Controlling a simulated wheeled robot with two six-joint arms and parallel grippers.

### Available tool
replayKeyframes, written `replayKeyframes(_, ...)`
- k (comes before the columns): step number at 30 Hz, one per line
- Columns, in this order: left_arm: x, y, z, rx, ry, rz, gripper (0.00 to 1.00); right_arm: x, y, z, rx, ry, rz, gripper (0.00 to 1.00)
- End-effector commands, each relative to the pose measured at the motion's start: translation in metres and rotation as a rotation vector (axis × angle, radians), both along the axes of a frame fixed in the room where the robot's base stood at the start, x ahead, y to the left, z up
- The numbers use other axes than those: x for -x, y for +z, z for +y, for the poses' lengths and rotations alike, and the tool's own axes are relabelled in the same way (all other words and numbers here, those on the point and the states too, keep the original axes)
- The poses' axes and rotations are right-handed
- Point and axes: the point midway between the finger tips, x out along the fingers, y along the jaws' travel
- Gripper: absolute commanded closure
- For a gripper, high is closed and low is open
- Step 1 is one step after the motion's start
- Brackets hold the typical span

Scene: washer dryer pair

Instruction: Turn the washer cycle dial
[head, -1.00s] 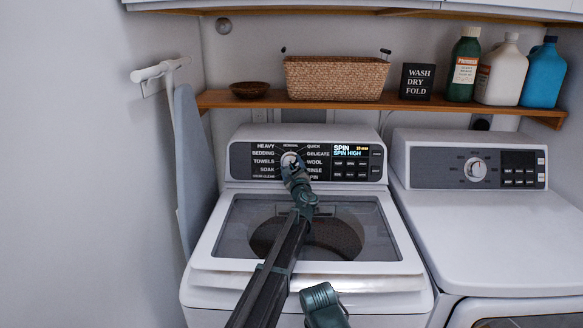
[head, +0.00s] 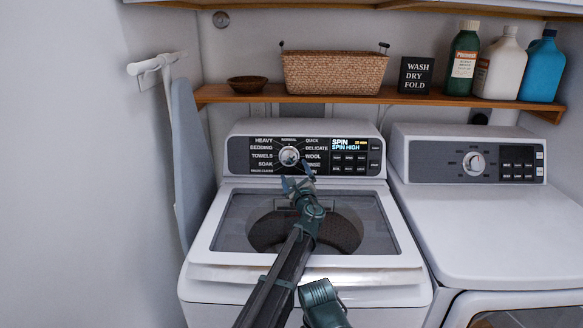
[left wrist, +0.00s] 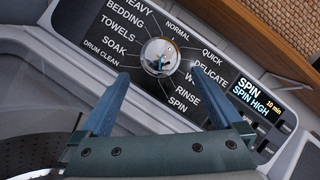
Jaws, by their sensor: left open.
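The washer cycle dial (head: 289,155) is a round silver knob in the middle of the washer's dark control panel, ringed by cycle names. It also shows in the left wrist view (left wrist: 160,57). The lit display (head: 349,145) reads SPIN, SPIN HIGH. My left gripper (head: 297,176) is open and empty, just below and in front of the dial. In the left wrist view its two blue fingers (left wrist: 155,72) point toward the dial, one to each side of its lower edge, apart from it.
The washer's glass-topped lid (head: 235,228) lies below the panel. A dryer (head: 490,225) with its own knob stands to the right. A wooden shelf (head: 230,96) above holds a basket (head: 335,74) and several bottles. An ironing board (head: 188,165) leans at left.

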Motion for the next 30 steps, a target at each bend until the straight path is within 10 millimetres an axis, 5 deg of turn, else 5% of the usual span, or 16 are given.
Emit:
replayKeyframes(3, 0.026, -0.004, -0.005, 0.000, -0.001, 0.000, 0.00, 0.000, -0.004, 0.000, 0.000, 0.000, 0.000, 1.00)
replayKeyframes(9, 0.047, -0.006, -0.011, 0.000, 0.001, 0.001, 0.00, 0.000, -0.006, 0.000, 0.000, 0.000, 0.000, 1.00)
replayKeyframes(23, 0.052, -0.006, -0.013, 0.001, 0.001, 0.000, 0.00, 0.000, -0.006, 0.000, 0.000, 0.000, 0.000, 1.00)
replayKeyframes(26, 0.055, 0.000, -0.008, 0.027, 0.013, 0.006, 0.00, 0.000, 0.002, 0.000, 0.000, -0.006, -0.001, 1.00)
replayKeyframes(30, 0.073, 0.017, 0.018, 0.178, 0.082, 0.042, 0.00, 0.000, 0.037, 0.000, 0.001, -0.039, -0.004, 1.00)
